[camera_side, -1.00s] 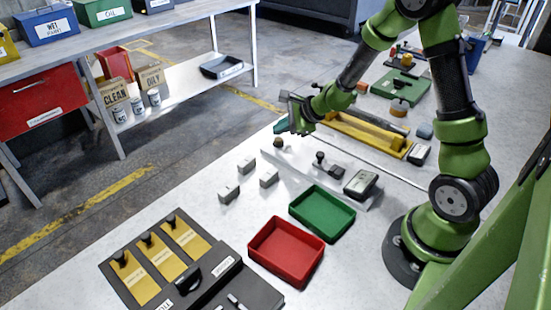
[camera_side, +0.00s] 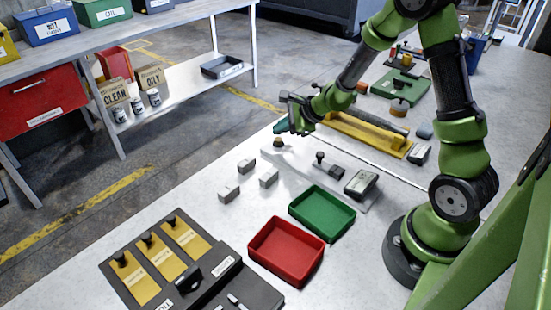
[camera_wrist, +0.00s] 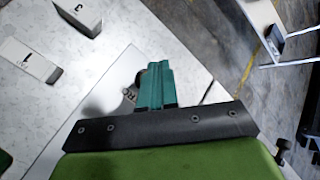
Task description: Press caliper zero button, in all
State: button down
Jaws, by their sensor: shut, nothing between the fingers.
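A pale plate (camera_side: 300,168) on the bench bears a small brownish round knob (camera_side: 278,141), a black-knobbed fixture (camera_side: 320,158) and a dark device with a display-like face (camera_side: 362,183). I cannot tell for sure which part is the caliper. My gripper (camera_side: 282,127) is beside and just above the round knob at the plate's far left end. In the wrist view its teal fingers (camera_wrist: 155,84) are shut together and empty. They partly cover a dark round shape with a label (camera_wrist: 129,95) reading "RO" in part. Whether the fingertips touch it is hidden.
Several grey numbered blocks (camera_side: 268,178) stand left of the plate. A green tray (camera_side: 335,227) and a red tray (camera_side: 258,265) lie in front. A yellow fixture (camera_side: 365,133) is behind the plate. The bench edge is close beyond my gripper.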

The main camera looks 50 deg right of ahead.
aim_at(281, 140)
jog(key=shift+f, duration=0.4)
jog(key=shift+f, duration=0.5)
dwell(0.8)
jog(key=shift+r, duration=0.95)
jog(key=shift+r, duration=2.5)
